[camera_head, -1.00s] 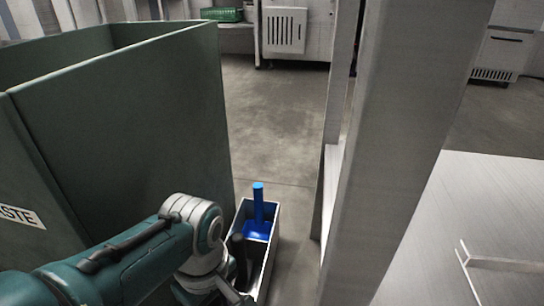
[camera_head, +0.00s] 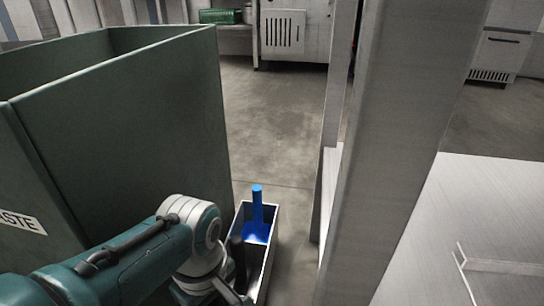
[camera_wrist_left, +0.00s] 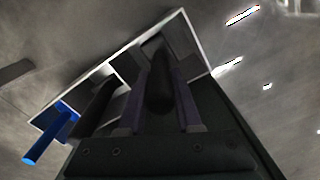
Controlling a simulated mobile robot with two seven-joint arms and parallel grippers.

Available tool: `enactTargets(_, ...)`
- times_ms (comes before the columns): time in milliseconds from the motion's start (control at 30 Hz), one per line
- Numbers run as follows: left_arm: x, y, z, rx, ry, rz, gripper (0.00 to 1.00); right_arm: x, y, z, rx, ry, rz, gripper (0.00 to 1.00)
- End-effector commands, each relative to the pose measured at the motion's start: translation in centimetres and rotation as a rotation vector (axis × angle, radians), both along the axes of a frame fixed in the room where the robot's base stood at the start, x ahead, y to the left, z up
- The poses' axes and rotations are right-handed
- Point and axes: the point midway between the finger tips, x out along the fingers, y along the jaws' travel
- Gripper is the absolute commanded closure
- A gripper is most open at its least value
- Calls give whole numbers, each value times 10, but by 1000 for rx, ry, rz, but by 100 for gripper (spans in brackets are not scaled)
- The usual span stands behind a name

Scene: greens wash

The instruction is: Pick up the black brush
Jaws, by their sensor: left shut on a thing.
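A black brush (camera_wrist_left: 160,88) stands handle-up in a narrow divided box, seen in the left wrist view. My left gripper (camera_wrist_left: 161,75) is shut on its dark round handle, one finger on each side. The brush's lower end is hidden in the box. In the head view my left arm reaches down to the box (camera_head: 270,262), and the gripper itself is mostly hidden. Another dark handle (camera_wrist_left: 97,105) stands in the box beside my gripper; it also shows in the head view (camera_head: 237,252). My right gripper is not in view.
A blue brush (camera_head: 257,210) stands in the far compartment of the box. A tall green waste bin (camera_head: 120,130) is close on the left. A grey post (camera_head: 390,140) rises on the right, with a metal surface (camera_head: 450,220) beyond it. Floor beyond the box is clear.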

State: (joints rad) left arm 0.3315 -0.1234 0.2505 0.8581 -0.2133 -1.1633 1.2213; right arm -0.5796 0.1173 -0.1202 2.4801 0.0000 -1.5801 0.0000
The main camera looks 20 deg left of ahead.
Motion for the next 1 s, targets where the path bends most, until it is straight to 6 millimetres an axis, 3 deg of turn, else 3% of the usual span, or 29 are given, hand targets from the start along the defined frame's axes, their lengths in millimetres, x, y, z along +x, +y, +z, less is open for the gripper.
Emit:
enactTargets(267,1,-1,50,-1,-3,0,100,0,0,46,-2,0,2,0)
enactTargets(700,1,-1,155,-1,-2,0,100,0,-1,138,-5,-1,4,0)
enactTargets(1000,0,-1,191,-1,-2,0,100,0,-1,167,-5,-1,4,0)
